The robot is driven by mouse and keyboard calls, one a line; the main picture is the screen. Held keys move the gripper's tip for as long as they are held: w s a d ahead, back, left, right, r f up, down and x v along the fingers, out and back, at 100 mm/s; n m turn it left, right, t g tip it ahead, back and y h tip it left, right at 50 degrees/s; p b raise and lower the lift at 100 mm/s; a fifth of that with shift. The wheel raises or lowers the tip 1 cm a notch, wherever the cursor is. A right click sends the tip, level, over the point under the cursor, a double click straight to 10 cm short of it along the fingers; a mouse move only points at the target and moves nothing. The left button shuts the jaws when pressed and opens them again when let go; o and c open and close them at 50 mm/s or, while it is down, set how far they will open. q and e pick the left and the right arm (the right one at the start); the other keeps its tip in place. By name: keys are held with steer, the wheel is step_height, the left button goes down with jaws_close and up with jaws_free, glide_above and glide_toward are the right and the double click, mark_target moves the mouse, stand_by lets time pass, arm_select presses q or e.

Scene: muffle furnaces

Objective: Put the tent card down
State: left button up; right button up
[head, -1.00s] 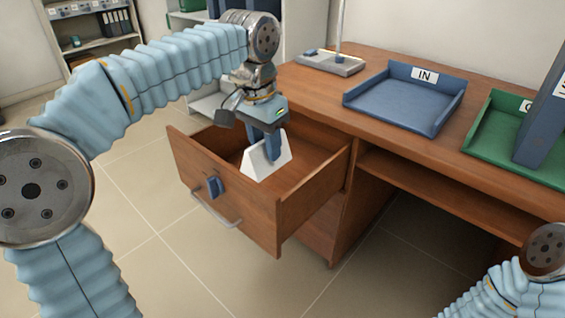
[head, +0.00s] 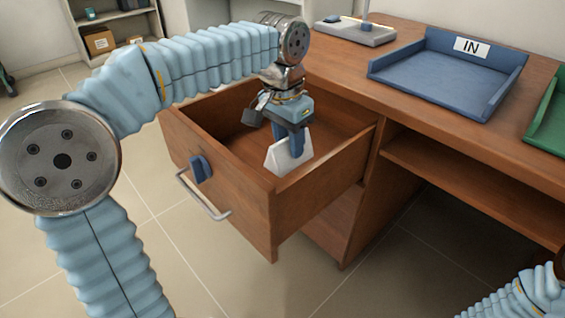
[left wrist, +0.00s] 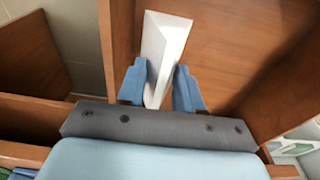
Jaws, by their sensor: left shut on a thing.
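The white tent card (head: 287,157) is upright in or just above the open wooden drawer (head: 327,195), near its front right corner. My left gripper (head: 291,143) points down and is shut on the card's upper part. In the left wrist view the card (left wrist: 164,45) sits between the two blue fingers of the left gripper (left wrist: 160,88), with the drawer's wood behind it. I cannot tell whether the card's lower edge touches the drawer floor. My right arm shows only at the bottom right corner; its gripper is out of view.
On the desk stand a blue tray (head: 432,90) marked IN, a green tray (head: 548,125) and a grey stand base (head: 355,36). The drawer's back part looks empty.

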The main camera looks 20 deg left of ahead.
arm_select(q)
steer(key=w+a+f, duration=0.2)
steer(key=a+f, duration=0.2)
steer(key=w+a+f+b, duration=0.1)
steer(key=w+a+f, duration=0.1)
steer(key=a+f, duration=0.2)
steer(key=w+a+f+b, duration=0.1)
steer(key=w+a+f, duration=0.2)
steer(key=a+f, duration=0.1)
steer(key=shift+w+f, duration=0.1)
steer(key=shift+f, duration=0.6)
steer(key=shift+f, duration=0.1)
steer(key=o, duration=1.1)
steer(key=shift+o, duration=0.2)
step_height(320, 180, up, 12)
steer(key=s+p, duration=0.1)
steer(key=p, duration=0.1)
steer(key=shift+s+a, duration=0.2)
steer(key=shift+a, duration=0.05)
